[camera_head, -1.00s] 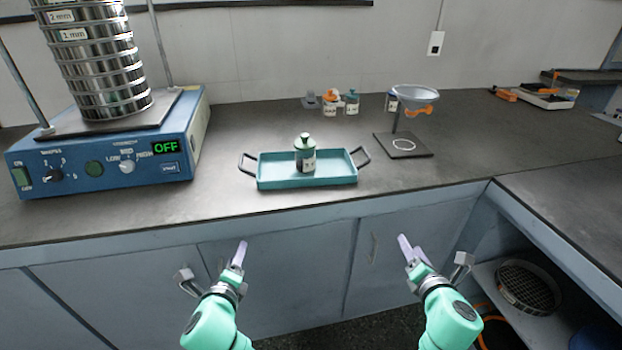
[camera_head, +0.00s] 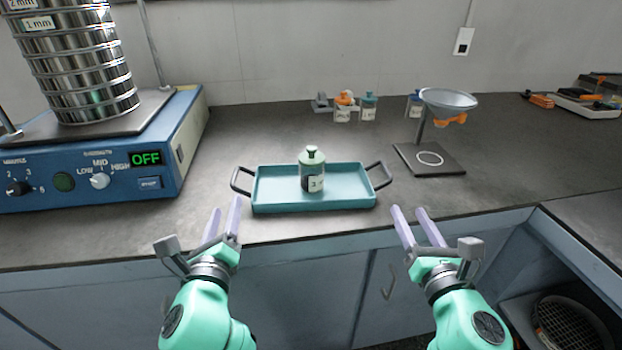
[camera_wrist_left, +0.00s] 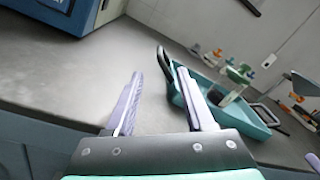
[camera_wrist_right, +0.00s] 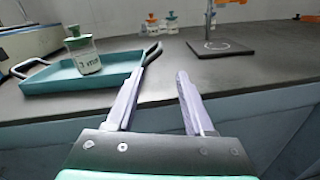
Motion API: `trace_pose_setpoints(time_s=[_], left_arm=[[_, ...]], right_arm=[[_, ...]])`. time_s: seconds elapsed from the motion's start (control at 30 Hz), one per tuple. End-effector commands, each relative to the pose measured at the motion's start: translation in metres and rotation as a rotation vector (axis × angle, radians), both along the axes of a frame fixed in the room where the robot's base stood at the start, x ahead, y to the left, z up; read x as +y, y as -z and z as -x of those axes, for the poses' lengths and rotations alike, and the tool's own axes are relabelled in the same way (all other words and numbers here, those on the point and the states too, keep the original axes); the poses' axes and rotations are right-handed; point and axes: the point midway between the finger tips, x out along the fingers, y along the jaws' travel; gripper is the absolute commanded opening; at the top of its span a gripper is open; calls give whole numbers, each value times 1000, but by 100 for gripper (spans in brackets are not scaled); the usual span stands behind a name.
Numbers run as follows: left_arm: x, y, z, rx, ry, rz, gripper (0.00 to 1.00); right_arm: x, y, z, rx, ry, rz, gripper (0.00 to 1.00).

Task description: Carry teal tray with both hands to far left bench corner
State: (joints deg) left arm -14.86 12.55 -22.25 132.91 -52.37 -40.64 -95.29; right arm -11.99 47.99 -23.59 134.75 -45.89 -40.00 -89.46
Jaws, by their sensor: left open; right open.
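The teal tray (camera_head: 272,207) lies flat on the dark bench near its front edge, with a dark handle at each end. A green-capped jar (camera_head: 312,172) stands upright in it. My left gripper (camera_head: 224,217) is open and empty, in front of the tray's left handle (camera_head: 241,180) and apart from it. My right gripper (camera_head: 412,222) is open and empty, in front of and right of the right handle (camera_head: 380,175). The tray also shows in the left wrist view (camera_wrist_left: 246,113), right of the fingers, and in the right wrist view (camera_wrist_right: 60,84), left of the fingers.
A blue sieve shaker (camera_head: 90,165) with a stack of metal sieves (camera_head: 75,60) stands at the left. A funnel stand (camera_head: 430,158) is right of the tray. Several small jars (camera_head: 368,106) stand behind. Bench between shaker and tray is clear.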

Motion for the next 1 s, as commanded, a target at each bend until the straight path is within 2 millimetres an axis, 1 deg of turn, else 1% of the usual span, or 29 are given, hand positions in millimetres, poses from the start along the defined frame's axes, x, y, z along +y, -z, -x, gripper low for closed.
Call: trace_pose_setpoints(time_s=[0.23, 0.37, 0.47, 0.9, 1.0], left_arm=[[0, 0, -1, 0, 0, 1, 53], [1, 0, -13, -2, -1, 1, 53], [3, -1, -30, -3, -2, 2, 53], [13, 0, -117, 0, -1, 2, 53], [15, 1, -132, 1, -2, 2, 53]], right_arm=[[0, 0, -1, 0, 0, -1, 53], [1, 0, -13, -2, 3, -1, 53], [3, -1, -30, -4, 1, -2, 53], [13, 0, -117, -2, 0, -2, 53], [15, 0, -132, 0, 1, -2, 53]])
